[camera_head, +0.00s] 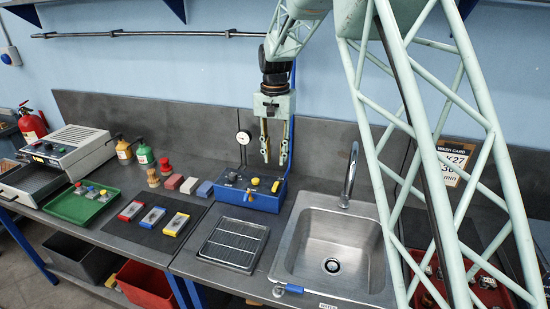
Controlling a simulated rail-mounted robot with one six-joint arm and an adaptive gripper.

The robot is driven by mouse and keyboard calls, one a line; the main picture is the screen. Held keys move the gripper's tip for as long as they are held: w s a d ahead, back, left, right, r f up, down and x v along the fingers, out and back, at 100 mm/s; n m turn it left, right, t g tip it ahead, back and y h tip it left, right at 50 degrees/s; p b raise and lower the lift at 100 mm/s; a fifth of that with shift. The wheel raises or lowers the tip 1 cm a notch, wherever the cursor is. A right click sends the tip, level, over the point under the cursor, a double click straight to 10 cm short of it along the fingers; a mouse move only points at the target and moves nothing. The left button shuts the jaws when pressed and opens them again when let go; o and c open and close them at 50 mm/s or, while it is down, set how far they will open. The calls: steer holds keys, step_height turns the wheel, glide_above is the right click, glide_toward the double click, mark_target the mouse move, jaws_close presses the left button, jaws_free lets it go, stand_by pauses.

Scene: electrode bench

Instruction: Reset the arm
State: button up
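My gripper (274,159) hangs from my pale green arm and points down in front of the back panel. Its two brass-coloured fingers are apart, with nothing seen between them. It is in front of or above the blue instrument box (262,198), which has yellow knobs and a dial gauge (243,138) on a stand. I cannot tell the exact gap between fingertips and box. My arm's lattice links cross the right side of the view.
A steel sink (331,258) with a tap (350,175) and a drain rack (233,243) are in front. Left are a black mat (135,233) with coloured blocks, a green tray (65,210), bottles (124,151), and a benchtop machine (75,148). A wall rail (150,33) runs behind.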

steer(key=s+d+r+n+t+b, duration=0.1)
steer(key=s+d+r, duration=0.45)
steer(key=s, duration=0.25)
steer(key=s+d+r+b, duration=0.1)
steer(key=s+d+r, duration=0.3)
steer(key=s+r, duration=0.4)
steer(key=s+d+r+n+t+b, duration=0.1)
steer(key=s+d+r+b, duration=0.1)
steer(key=s+d+r, duration=0.5)
steer(key=s+d+f+b, duration=0.1)
steer(key=s+d+f, duration=0.1)
steer(key=s, duration=0.9)
steer(key=s+d+f+n+t+b, duration=0.1)
steer(key=s+d+f, duration=0.1)
steer(key=s, duration=1)
steer(key=s+d+f+t+b, duration=0.1)
steer(key=s+d+f, duration=0.1)
steer(key=s, duration=0.9)
steer(key=shift+s+d, duration=0.25)
steer(key=shift+s, duration=0.1)
steer(key=shift+d+f, duration=0.1)
steer(key=shift+d, duration=0.05)
